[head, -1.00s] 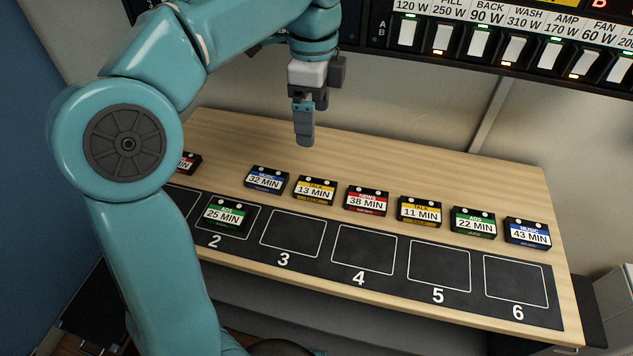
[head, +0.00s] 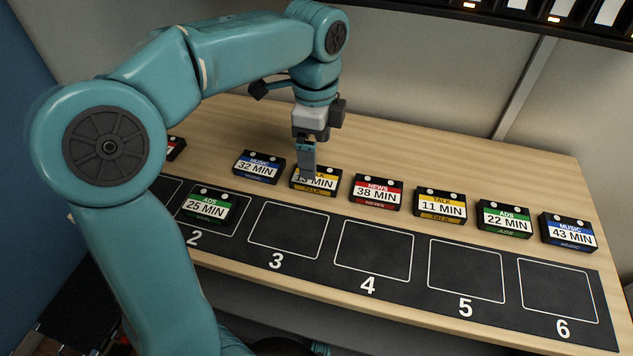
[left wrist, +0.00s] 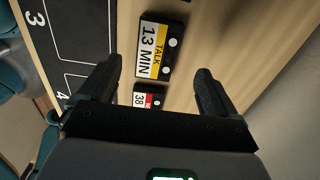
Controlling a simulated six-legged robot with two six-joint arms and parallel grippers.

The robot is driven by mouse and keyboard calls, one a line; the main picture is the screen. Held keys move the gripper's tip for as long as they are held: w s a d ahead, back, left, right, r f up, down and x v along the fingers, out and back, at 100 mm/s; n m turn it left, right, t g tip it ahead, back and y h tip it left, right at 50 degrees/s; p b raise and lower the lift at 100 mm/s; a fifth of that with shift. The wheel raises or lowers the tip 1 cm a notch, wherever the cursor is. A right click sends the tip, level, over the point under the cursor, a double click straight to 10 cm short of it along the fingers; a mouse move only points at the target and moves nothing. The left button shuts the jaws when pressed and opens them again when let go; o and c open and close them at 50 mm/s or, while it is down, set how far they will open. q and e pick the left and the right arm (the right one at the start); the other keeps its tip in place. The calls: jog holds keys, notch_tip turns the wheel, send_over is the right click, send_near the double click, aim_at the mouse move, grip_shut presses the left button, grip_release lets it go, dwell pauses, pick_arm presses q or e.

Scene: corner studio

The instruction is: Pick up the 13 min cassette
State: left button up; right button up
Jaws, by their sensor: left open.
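The 13 min cassette (head: 317,184) is black with a yellow-and-white TALK label and lies flat on the wooden table, in the row behind the numbered slots. My left gripper (head: 307,176) hangs just above it in the head view, and its fingers cover part of the label. In the left wrist view the cassette (left wrist: 157,48) lies ahead, between the lines of the two spread fingers. My left gripper (left wrist: 155,80) is open with nothing between its fingers. My right gripper is not in view.
The 32 min cassette (head: 259,166) and 38 min cassette (head: 376,192) lie on either side. Further right are the 11 min (head: 440,205), 22 min (head: 504,219) and 43 min (head: 567,233) cassettes. The 25 min cassette (head: 206,206) sits in slot 2. Slots 3 to 6 are empty.

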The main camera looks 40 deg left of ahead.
aim_at(327, 181)
pick_arm(q)
jog(key=f, duration=0.2)
jog(key=f+b, duration=0.1)
jog(key=f, duration=0.1)
jog(key=f+b, duration=0.1)
jog(key=shift+s+d+f, duration=0.15)
jog(key=shift+d+f, duration=0.1)
jog(key=shift+f, duration=0.15)
jog(key=c, duration=1.2)
